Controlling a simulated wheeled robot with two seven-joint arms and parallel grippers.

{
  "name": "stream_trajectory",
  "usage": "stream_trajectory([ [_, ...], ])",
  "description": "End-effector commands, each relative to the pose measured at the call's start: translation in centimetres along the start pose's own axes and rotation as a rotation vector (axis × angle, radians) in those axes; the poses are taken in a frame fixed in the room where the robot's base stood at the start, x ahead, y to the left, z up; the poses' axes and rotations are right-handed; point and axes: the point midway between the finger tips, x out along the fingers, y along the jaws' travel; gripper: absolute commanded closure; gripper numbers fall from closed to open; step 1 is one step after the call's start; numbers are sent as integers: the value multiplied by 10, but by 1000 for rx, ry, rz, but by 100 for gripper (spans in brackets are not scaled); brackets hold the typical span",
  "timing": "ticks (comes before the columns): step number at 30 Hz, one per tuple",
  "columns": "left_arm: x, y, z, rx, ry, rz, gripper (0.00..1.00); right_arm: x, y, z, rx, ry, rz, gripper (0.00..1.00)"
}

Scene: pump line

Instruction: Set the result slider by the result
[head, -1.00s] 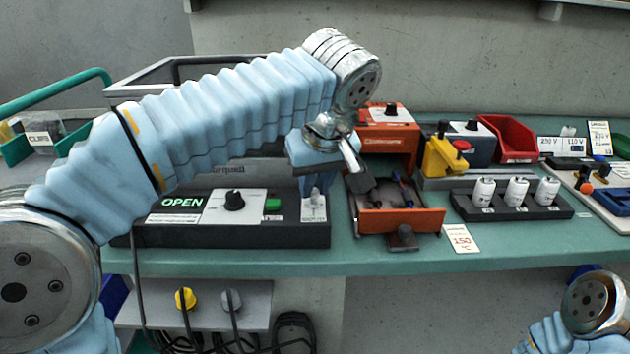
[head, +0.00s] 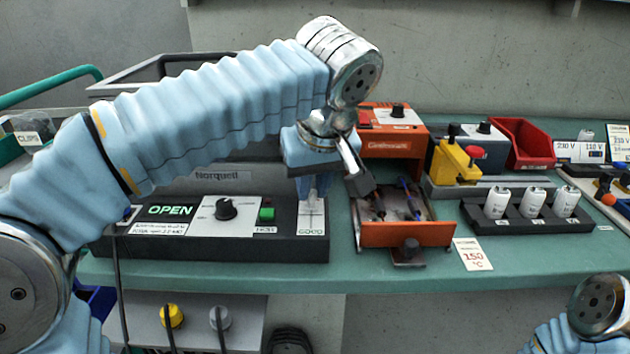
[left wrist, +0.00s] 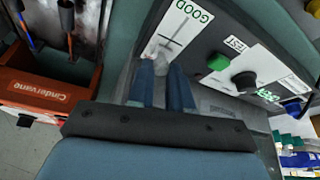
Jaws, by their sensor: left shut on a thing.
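The result slider (head: 312,222) is a white plate with a slot, at the right end of the black test box (head: 160,248). Its front end reads GOOD. The box's display reads OPEN in green. My left gripper (head: 313,190) points down at the slider's back part and is shut on its knob; the fingers mostly hide the knob. In the left wrist view the fingers (left wrist: 162,75) meet at the slot's end away from the GOOD label (left wrist: 192,14). My right gripper is out of view; only part of that arm shows.
A black dial (head: 226,208) and green button (head: 266,214) are on the box. A 150 °C card (head: 472,254) and white cylinders in a black rack (head: 510,227) lie further right.

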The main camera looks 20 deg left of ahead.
Motion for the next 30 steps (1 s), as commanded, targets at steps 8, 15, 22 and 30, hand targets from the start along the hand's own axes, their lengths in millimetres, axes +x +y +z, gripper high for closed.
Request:
stream_trajectory([
  [8, 0, 0, -2, -3, 7, 3, 54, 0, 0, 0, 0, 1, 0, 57],
  [15, -2, 0, -2, -2, 5, 2, 54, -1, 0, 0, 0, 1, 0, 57],
  [22, -35, 1, -3, -2, 6, 4, 54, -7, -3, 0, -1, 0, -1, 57],
  [30, -103, 1, -3, -2, 7, 4, 54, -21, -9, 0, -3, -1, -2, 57],
])
